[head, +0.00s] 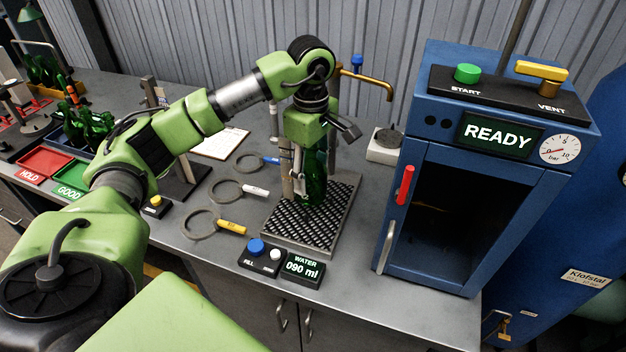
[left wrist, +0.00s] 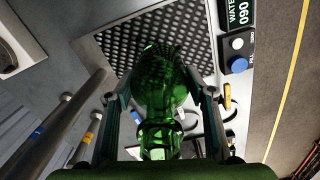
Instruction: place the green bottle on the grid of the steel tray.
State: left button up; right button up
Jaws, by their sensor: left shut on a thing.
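The green bottle (head: 314,182) is upright under my left gripper (head: 312,150) in the head view, over the back half of the steel tray (head: 295,248) with its dark grid. In the left wrist view the green bottle (left wrist: 160,90) lies between the two fingers of my left gripper (left wrist: 163,108), which is shut on it. The grid of the steel tray (left wrist: 112,45) shows behind the bottle. I cannot tell whether the bottle's base touches the grid. My right gripper is not in view.
A blue chamber (head: 490,180) reading READY stands to the right. The water panel (head: 303,268) and its buttons sit before the tray. A brass tap (head: 365,80) is behind. Ring tools (head: 200,224) lie left of the tray; more green bottles (head: 90,125) stand far left.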

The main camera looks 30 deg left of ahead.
aim_at(313, 185)
pick_arm(q)
jog(key=f+p, duration=0.2)
jog(key=f, duration=0.1)
jog(key=shift+w, duration=0.4)
jog(key=shift+f, duration=0.5)
jog(key=shift+f, duration=0.1)
jog(key=o, duration=1.4)
